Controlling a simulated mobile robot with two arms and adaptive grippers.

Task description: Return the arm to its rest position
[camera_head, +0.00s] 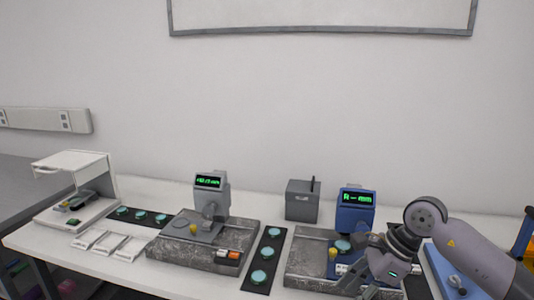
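My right arm comes in from the right edge, and its gripper (378,283) points down at the front of the right-hand granite station. The fingertips are small and partly lost against the stone base, so I cannot tell whether they are open or hold anything. That station has a granite base (305,262) and a blue instrument (355,213) with a lit green display. A teal disc (343,246) and a yellow knob (332,254) show on it, just left of my wrist. My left gripper is not in view.
A grey instrument (211,197) stands on the left granite base (170,247). A dark strip (262,263) with teal discs lies between the stations. A grey box (302,203) stands behind. A blue tray (450,268) lies right of my wrist.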

